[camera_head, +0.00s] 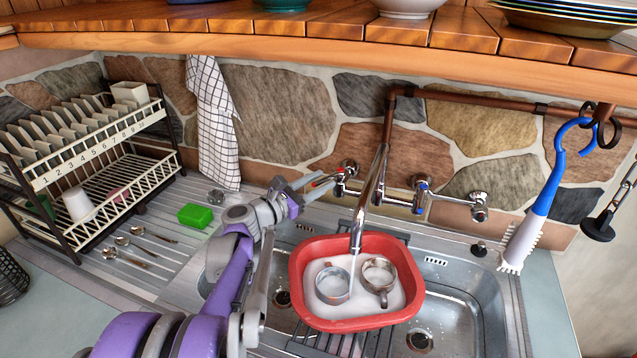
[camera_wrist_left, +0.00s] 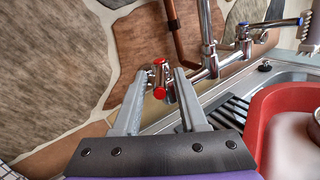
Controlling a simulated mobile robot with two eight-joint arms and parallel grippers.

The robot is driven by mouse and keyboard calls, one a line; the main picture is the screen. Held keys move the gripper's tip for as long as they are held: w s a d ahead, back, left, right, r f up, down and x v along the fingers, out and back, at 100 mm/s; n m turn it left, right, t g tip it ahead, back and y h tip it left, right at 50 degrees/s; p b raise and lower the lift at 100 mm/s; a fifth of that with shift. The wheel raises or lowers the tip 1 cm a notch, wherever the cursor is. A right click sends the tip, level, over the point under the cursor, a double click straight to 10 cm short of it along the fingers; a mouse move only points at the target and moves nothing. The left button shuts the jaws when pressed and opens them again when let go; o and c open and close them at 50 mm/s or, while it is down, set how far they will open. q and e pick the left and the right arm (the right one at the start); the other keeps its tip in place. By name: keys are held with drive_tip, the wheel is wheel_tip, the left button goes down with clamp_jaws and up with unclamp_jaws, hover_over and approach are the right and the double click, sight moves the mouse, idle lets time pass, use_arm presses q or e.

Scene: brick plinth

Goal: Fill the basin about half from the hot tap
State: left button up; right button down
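The red basin (camera_head: 410,262) sits in the sink under the spout (camera_head: 358,225). It holds two metal cups (camera_head: 332,284) and whitish, foamy-looking contents; the exact level is hard to tell. A pale streak below the spout looks like running water. The hot tap with its red-marked handle (camera_head: 322,182) is on the wall left of the spout. My left gripper (camera_head: 312,184) is at this tap. In the left wrist view the red handle (camera_wrist_left: 160,90) shows between my two open fingers, with gaps beside it. The blue-marked cold tap (camera_head: 421,186) is to the right. My right gripper is out of view.
A dish rack (camera_head: 85,160) with plates stands at left, near spoons (camera_head: 130,252) and a green sponge (camera_head: 195,215). A checked towel (camera_head: 212,125) hangs behind. A wooden shelf (camera_head: 300,40) overhangs the sink. A blue-handled brush (camera_head: 540,200) hangs at right.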

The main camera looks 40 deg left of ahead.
use_arm(q)
drive_tip(key=shift+s, duration=0.1)
drive_tip(key=s+a, duration=0.1)
drive_tip(key=s, duration=0.9)
drive_tip(key=shift+s+b, duration=0.35)
drive_tip(key=shift+b, duration=0.05)
idle(0.3)
